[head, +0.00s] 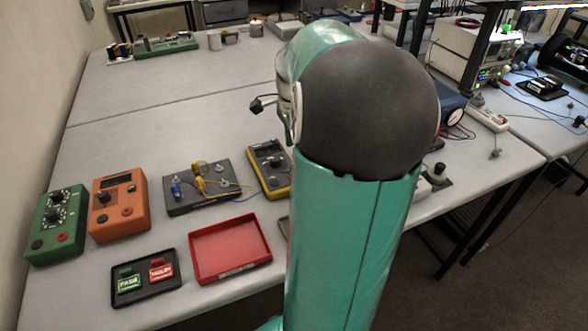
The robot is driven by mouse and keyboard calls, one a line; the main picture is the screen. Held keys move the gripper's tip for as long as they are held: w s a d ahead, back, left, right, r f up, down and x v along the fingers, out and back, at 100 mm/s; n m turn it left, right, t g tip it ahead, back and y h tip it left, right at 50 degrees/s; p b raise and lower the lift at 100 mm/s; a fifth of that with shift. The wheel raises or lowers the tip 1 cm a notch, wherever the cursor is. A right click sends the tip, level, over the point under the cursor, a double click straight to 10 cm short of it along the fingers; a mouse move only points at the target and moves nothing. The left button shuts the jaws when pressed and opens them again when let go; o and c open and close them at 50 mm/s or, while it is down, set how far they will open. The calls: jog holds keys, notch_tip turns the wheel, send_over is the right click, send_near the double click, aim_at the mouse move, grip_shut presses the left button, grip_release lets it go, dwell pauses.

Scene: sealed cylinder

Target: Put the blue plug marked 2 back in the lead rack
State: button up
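A small blue piece (177,188), possibly the blue plug, is at the left end of a dark board (210,205). It is too small for me to read any number. Yellow connectors (200,185) and thin leads are on the same board. I cannot tell whether this board is the lead rack. My teal arm with its dark round joint fills the middle of the head view. My gripper cannot be made out, and what lies behind the arm is hidden.
A green box (57,224), an orange box (119,205) and a yellow meter (269,168) flank the board. In front are an empty red tray (230,248) and a black tray (118,300) with green and red tags.

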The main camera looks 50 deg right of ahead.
jog(key=shift+f, duration=3.95)
grip_shut()
jog(key=shift+r, duration=0.15)
jog(key=shift+r, duration=2.9)
jog(key=shift+a, duration=0.1)
